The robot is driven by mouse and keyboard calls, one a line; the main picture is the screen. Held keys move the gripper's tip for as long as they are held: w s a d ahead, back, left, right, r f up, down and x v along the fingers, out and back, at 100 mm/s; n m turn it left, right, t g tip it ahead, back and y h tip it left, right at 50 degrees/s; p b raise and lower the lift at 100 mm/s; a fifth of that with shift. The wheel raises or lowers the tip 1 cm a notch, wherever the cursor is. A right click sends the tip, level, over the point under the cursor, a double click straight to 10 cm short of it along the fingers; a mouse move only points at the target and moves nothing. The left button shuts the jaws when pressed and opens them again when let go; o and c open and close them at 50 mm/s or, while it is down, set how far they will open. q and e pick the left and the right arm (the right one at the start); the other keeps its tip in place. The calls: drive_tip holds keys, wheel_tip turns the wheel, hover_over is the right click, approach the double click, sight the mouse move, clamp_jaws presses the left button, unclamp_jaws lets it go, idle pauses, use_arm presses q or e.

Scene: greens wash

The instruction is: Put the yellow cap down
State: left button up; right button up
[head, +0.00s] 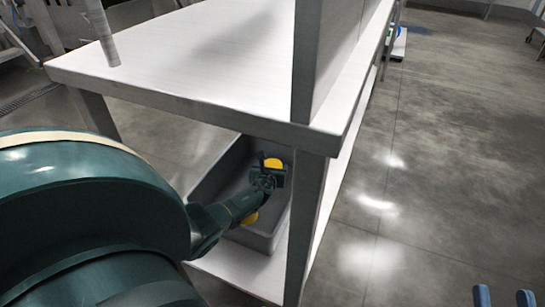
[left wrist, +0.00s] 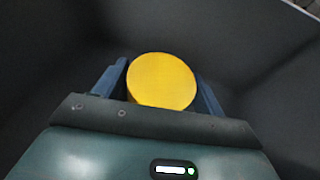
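The yellow cap (left wrist: 162,81) is a round yellow disc in the left wrist view, between the two blue fingers of my left gripper (left wrist: 162,88). The fingers lie against both its sides. In the head view my left gripper (head: 267,178) is inside the grey bin (head: 212,172) on the table's lower shelf. A yellow patch (head: 273,163) shows at the gripper and another yellow patch (head: 250,218) below the arm; I cannot tell which is the cap. Whether the cap touches the bin is unclear. My right gripper (head: 504,299) shows only two blue fingertips, apart and empty.
The table's white top (head: 200,55) is above the bin, with a grey edge. A grey post (head: 322,60) and a table leg (head: 305,230) stand close to the bin's right side. The concrete floor (head: 440,150) on the right is largely clear.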

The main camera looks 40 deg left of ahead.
use_arm(q)
drive_tip(key=shift+o, duration=1.1)
use_arm(e)
drive_tip(key=shift+r, duration=0.1)
use_arm(q)
drive_tip(key=shift+s+d+r+p, duration=0.1)
drive_tip(key=shift+s+r+p, duration=0.2)
drive_tip(key=shift+p, duration=0.25)
drive_tip(key=p+v, duration=0.5)
drive_tip(key=shift+s+d+r, duration=0.15)
drive_tip(key=shift+r, duration=0.1)
drive_tip(key=shift+s+d+r+p, duration=0.1)
drive_tip(key=shift+s+d+p, duration=0.15)
drive_tip(key=shift+p, duration=0.2)
drive_tip(key=shift+s+d, duration=0.1)
drive_tip(key=shift+s, duration=0.25)
use_arm(e)
drive_tip(key=shift+s+d+f+n+g+h, duration=0.3)
drive_tip(key=shift+d+f+n+g+h, duration=0.2)
drive_tip(key=shift+h, duration=0.3)
